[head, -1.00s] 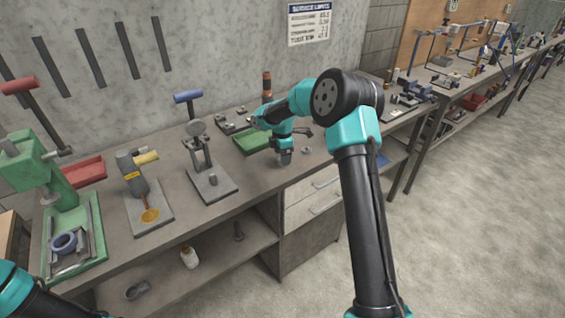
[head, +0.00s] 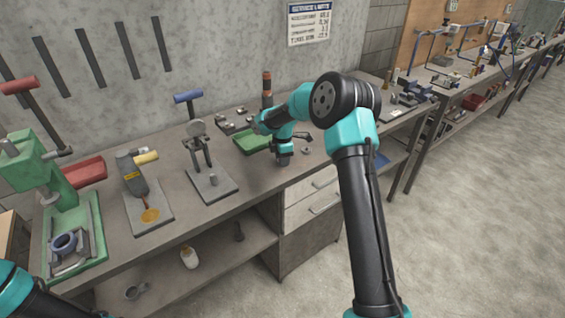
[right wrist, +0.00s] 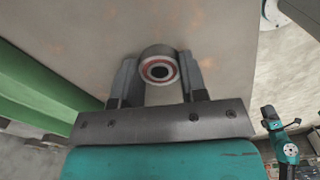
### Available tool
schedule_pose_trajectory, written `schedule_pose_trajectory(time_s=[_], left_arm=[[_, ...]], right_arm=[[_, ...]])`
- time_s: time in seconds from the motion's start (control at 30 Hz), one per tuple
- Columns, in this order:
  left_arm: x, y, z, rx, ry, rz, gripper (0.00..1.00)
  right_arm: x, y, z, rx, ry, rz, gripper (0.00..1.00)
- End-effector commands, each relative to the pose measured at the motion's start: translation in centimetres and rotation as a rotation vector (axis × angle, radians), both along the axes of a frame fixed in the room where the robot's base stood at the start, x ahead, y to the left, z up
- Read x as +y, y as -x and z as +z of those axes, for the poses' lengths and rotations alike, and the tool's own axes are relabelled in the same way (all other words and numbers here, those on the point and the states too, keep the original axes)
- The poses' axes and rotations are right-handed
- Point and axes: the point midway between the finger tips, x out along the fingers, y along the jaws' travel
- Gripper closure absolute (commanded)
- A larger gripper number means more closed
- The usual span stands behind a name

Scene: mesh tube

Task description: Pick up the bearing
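The bearing (right wrist: 158,69) is a pale metal ring with a reddish-brown band around a dark centre. In the right wrist view it sits between the fingertips of my right gripper (right wrist: 159,76), with a finger on each side. I cannot tell whether the fingers press on it or stand just beside it. In the head view my right gripper (head: 284,160) points down at the workbench (head: 262,178), and the bearing between its fingers cannot be made out. My left gripper is out of view; only part of my left arm shows at the lower left.
A green tray (head: 251,141) lies left of and behind my right gripper. A small grey ring (head: 306,150) lies to its right. The bench front is clear.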

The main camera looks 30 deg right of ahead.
Motion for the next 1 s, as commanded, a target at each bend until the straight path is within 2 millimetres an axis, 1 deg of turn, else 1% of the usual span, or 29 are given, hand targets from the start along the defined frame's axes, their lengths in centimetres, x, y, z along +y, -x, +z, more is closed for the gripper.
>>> schedule_pose_trajectory(time_s=[0.03,0.23,0.57,0.67,0.93,0.97,1.0], left_arm=[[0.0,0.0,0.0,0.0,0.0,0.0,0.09],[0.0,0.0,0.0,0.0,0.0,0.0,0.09],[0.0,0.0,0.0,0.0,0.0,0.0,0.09],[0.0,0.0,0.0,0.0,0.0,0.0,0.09],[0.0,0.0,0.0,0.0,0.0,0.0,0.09],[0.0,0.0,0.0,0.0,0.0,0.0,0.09],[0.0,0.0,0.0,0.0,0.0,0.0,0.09]], right_arm=[[0.0,0.0,0.0,0.0,0.0,0.0,0.66],[0.0,0.0,0.0,0.0,0.0,0.0,0.85],[0.0,0.0,0.3,-0.001,0.0,0.0,0.86],[0.0,0.0,0.8,-0.002,0.0,0.0,0.86],[0.0,0.0,3.5,-0.002,0.0,0.0,0.86],[0.0,0.0,3.8,-0.001,0.0,0.0,0.86],[0.3,0.5,3.7,0.002,0.0,0.001,0.86]])
